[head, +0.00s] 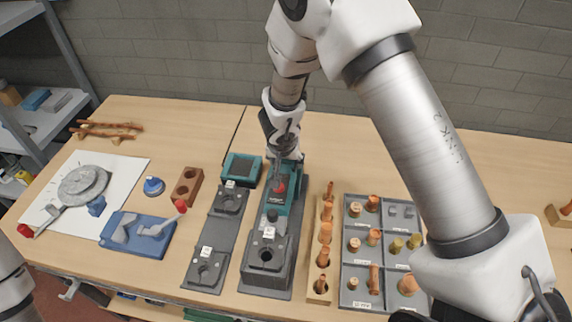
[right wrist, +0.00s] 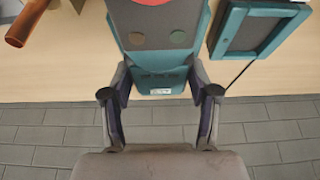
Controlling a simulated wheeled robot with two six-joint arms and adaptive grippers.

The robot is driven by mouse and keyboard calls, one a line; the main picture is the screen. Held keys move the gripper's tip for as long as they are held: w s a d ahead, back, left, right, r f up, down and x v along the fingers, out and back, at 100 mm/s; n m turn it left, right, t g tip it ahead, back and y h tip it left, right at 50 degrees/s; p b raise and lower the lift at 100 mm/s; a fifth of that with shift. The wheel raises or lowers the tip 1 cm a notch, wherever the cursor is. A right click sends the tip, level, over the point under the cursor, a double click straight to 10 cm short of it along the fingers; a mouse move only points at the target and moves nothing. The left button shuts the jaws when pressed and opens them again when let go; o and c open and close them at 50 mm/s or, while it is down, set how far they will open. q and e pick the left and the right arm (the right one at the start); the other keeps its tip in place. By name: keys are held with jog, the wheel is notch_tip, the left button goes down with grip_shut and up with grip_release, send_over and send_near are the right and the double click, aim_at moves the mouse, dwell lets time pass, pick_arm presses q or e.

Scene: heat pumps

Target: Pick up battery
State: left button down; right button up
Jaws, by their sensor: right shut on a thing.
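My right gripper (head: 283,163) reaches down over the far end of a teal and grey unit (head: 292,212) with a red knob, standing on the table. In the right wrist view, my right gripper (right wrist: 160,98) has a finger on each side of the narrow end of a teal block (right wrist: 160,80) and is shut on it. The block has a small white label, a grey face with two round spots, and red at the top edge. I cannot tell whether this block is the battery or part of the unit. My left gripper is out of view.
A teal box with a dark screen (head: 241,169) stands just left of the gripper. Grey fixtures (head: 220,225) lie left of the unit. A wooden rack (head: 324,245) and a grey tray of copper fittings (head: 352,285) stand right. A blue tool (head: 140,238) lies further left.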

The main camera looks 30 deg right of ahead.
jog(key=shift+f, duration=0.1)
jog(key=shift+r+p, duration=0.35)
jog(key=shift+r, duration=0.1)
notch_tip(320, 180, up, 17)
jog(key=p, duration=0.8)
jog(key=shift+w+p, duration=0.15)
jog(key=shift+p, duration=0.15)
